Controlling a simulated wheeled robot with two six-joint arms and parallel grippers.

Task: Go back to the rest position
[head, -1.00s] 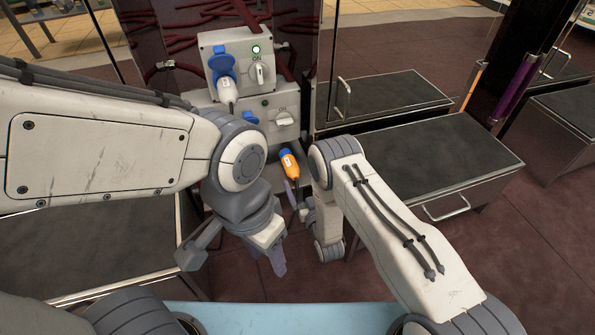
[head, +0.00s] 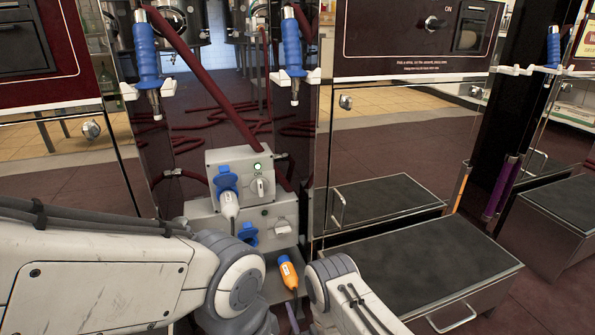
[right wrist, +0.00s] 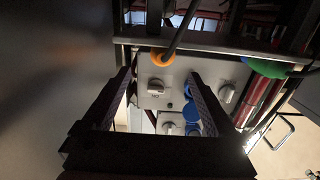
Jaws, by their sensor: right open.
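My right gripper (head: 292,318) shows only as a purple finger low in the head view, beside the right arm. In the right wrist view, my right gripper (right wrist: 160,75) is open, its two fingers apart with nothing between them. Its fingers frame a pale panel with knobs (right wrist: 155,87) behind. My left arm comes in from the left, but its gripper is out of the head view, below the frame.
A grey socket box (head: 242,160) holds a white plug (head: 229,203) in its blue-lidded socket; its light is green. A lower box has a blue socket (head: 248,233). Low dark-topped cabinets (head: 430,265) stand to the right. Blue-handled nozzles (head: 146,50) hang above.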

